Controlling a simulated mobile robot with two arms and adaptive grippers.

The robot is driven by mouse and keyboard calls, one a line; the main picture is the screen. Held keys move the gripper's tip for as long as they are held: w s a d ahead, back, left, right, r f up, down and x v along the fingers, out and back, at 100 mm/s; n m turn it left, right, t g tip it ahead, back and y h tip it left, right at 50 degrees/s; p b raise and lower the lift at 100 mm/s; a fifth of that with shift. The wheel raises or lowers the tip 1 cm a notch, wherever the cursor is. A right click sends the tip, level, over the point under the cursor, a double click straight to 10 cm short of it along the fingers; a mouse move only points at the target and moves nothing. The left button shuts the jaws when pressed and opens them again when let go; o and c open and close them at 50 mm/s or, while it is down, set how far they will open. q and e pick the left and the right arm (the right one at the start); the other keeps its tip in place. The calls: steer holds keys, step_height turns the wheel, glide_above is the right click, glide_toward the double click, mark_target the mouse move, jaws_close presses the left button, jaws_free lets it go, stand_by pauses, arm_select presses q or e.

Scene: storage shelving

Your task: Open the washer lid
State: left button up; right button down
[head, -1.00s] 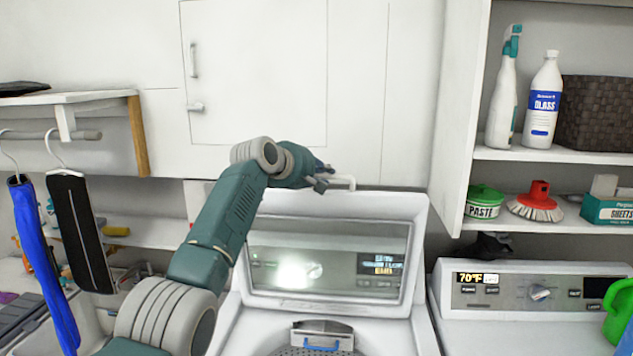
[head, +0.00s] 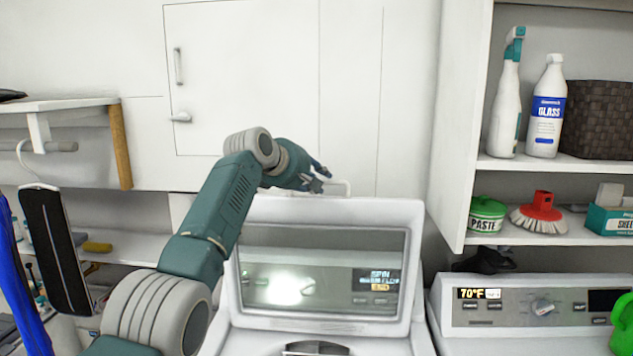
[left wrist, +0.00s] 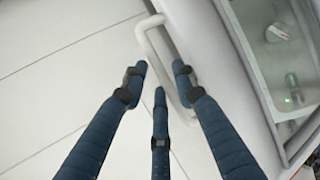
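The washer lid (head: 412,214) stands raised, nearly upright, at the back of the washer in the head view. It has a white frame and a glass window. A white bar handle (head: 338,187) is at its top edge. Part of the lid (left wrist: 232,60) shows on the right. My right gripper is not in view.
A second appliance with a control panel (head: 497,307) stands to the right. Shelves above it hold bottles (head: 546,112), a paste tub (head: 486,214) and a brush (head: 541,212). A wall cabinet (head: 245,80) is behind my arm.

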arm_select(q)
steer(key=v, duration=1.2)
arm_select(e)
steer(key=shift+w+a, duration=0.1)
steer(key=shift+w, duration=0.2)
